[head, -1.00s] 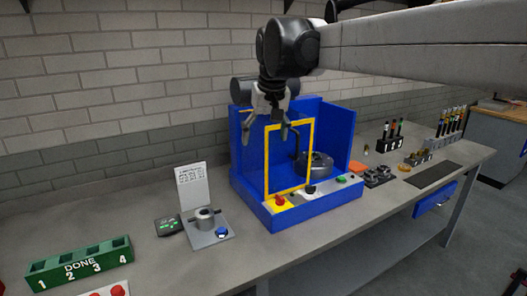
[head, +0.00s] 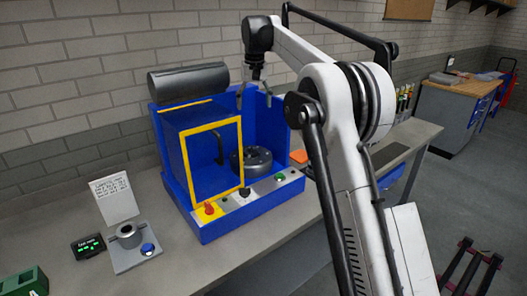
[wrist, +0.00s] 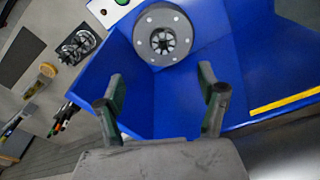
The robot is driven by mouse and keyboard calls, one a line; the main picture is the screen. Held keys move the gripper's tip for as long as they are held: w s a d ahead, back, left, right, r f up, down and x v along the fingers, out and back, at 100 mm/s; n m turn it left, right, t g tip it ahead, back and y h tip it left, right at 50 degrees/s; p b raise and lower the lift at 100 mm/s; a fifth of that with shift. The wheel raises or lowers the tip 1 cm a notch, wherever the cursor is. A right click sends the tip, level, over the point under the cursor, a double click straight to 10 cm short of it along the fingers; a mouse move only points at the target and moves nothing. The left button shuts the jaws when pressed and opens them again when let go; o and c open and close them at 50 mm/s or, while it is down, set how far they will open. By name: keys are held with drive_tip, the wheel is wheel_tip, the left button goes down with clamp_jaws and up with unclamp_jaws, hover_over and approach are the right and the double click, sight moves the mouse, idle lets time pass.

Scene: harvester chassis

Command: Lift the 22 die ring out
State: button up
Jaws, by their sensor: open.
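In the head view, a grey round chuck (head: 251,161) sits inside the blue machine (head: 230,228), right of the yellow-framed guard (head: 240,152). In the wrist view, the chuck (wrist: 144,36) shows from above, with bolts around its rim and a segmented ring (wrist: 163,41) in its centre. I cannot read a 22 on it. My gripper (head: 254,91) is open and empty, pointing down above the chuck and clear of it. Its two fingers (wrist: 162,98) show apart in the wrist view, with the chuck beyond their tips.
The machine's blue walls stand close around the chuck, with a black cylinder (head: 188,80) on top. A grey fixture (head: 129,240), a small display (head: 88,247) and a green rack (head: 22,284) lie left. The wrist view shows a black holder (wrist: 78,46) on the bench.

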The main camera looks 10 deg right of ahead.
drive_tip(key=w+a+f+g+p, duration=0.1)
drive_tip(key=w+f+p, duration=0.1)
drive_tip(key=w+f, duration=0.4)
hover_over(251, 149)
drive_tip(key=s, duration=0.2)
wheel_tip(251, 149, down, 10)
drive_tip(key=shift+w+a+f+p, duration=0.15)
drive_tip(key=shift+f+p, duration=0.2)
drive_tip(key=shift+f, duration=1.15)
drive_tip(key=shift+a+f+p, duration=0.1)
drive_tip(key=shift+f+p, duration=0.2)
drive_tip(key=shift+f, duration=1.15)
clamp_jaws()
